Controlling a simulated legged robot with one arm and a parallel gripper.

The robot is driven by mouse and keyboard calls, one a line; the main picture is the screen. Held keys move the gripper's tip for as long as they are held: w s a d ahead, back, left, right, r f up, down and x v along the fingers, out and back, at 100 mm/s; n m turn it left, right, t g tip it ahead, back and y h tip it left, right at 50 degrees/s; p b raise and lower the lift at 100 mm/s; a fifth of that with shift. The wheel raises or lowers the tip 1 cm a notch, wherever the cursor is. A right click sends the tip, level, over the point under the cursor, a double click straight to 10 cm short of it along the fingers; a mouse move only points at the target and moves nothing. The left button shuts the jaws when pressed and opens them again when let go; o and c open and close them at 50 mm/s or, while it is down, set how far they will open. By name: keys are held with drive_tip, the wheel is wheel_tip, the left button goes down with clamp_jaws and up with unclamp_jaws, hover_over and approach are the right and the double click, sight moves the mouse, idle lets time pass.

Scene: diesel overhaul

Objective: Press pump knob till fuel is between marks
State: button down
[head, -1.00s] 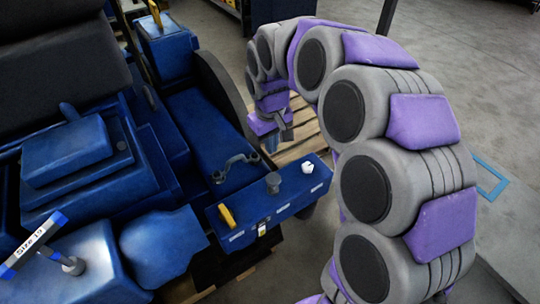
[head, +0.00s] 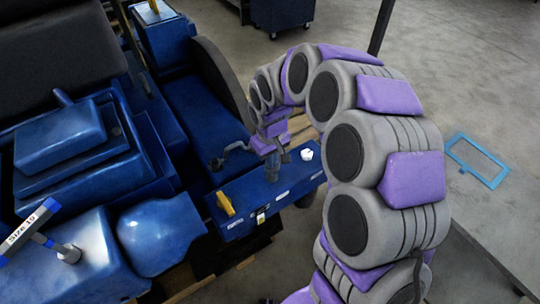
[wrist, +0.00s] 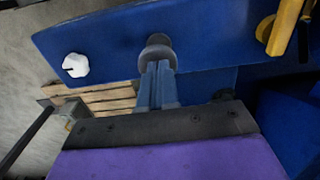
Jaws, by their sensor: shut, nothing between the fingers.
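The blue panel box (head: 242,191) carries a row of controls. A grey round knob, which looks like the pump knob (wrist: 158,45), stands on it between a white knob (wrist: 75,65) and a yellow lever (wrist: 287,22). My gripper (wrist: 158,68) is shut and empty, its fingertips right at the knob's near edge. I cannot tell whether they touch it. In the head view my gripper (head: 272,168) is over the panel and largely hides the knob. A small pale fitting (head: 261,217) is on the panel's front face. No fuel level or marks are readable.
The blue engine body (head: 75,145) fills the left side. A curved handle (head: 228,153) is just behind the panel. A "Size 19" tool (head: 30,228) lies at lower left. A wooden pallet (wrist: 100,98) lies below.

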drive_tip(key=shift+f, duration=0.1)
wheel_tip(320, 180, down, 3)
drive_tip(key=shift+s+f, duration=0.15)
drive_tip(key=shift+f, duration=0.05)
idle(0.4)
wheel_tip(320, 180, up, 14)
drive_tip(key=p, duration=0.2)
drive_tip(key=shift+a+r+p, duration=0.15)
drive_tip(key=shift+p, duration=0.25)
idle(1.2)
